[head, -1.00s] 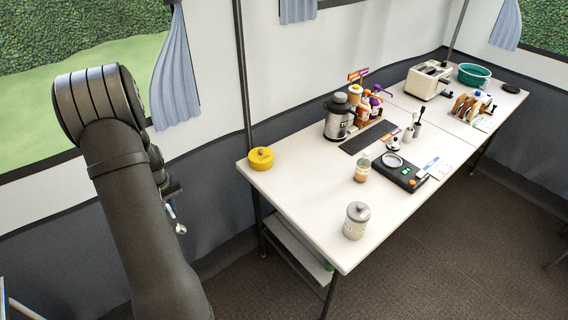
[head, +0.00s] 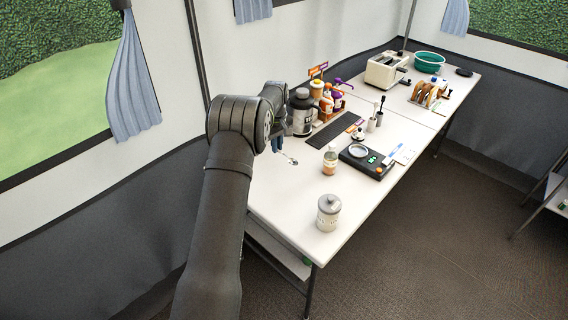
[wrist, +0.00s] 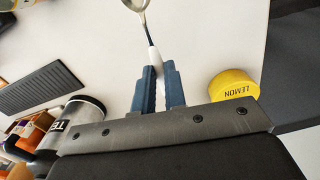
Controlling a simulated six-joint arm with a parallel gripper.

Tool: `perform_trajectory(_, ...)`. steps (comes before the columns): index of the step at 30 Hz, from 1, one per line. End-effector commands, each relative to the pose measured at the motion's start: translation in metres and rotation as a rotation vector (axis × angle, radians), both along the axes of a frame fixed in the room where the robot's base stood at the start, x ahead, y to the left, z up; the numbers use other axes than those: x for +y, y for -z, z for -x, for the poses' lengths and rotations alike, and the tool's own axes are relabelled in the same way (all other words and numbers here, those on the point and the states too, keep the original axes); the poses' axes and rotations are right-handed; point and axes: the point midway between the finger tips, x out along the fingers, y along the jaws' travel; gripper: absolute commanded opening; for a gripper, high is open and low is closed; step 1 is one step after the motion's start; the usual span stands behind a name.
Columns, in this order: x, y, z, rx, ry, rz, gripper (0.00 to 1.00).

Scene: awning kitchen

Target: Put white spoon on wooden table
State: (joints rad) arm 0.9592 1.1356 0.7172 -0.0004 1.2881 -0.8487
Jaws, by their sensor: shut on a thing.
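My gripper (head: 277,143) is shut on the white spoon (head: 291,159). In the wrist view the blue fingers (wrist: 161,85) hold the spoon by its white handle (wrist: 154,57). The spoon's metal bowl points away from the fingers and is cut by the top edge. In the head view the spoon shows over the near left end of the white-topped table (head: 279,210). I cannot tell how high above the table it is. No clearly wooden tabletop shows.
A yellow LEMON tin (wrist: 233,84) and a canister labelled "TE" (wrist: 80,118) stand near my gripper. A lidded jar (head: 328,213), a small bottle (head: 329,162), a black scale (head: 366,161) and a dark mat (head: 332,131) are on the table. Its near left part is clear.

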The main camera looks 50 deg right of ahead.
Motion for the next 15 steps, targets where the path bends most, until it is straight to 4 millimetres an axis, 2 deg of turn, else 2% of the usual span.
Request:
perform_trajectory(1, -0.018, -0.003, 0.017, -0.001, 0.009, 0.001, 0.00)
perform_trajectory(3, -0.035, -0.006, 0.035, -0.001, 0.012, 0.001, 0.00)
perform_trajectory(6, -0.053, -0.010, 0.054, 0.000, 0.013, 0.000, 0.00)
perform_trajectory(10, -0.064, -0.013, 0.068, 0.000, 0.014, 0.000, 0.00)
perform_trajectory(15, -0.067, -0.014, 0.071, 0.000, 0.013, 0.000, 0.00)
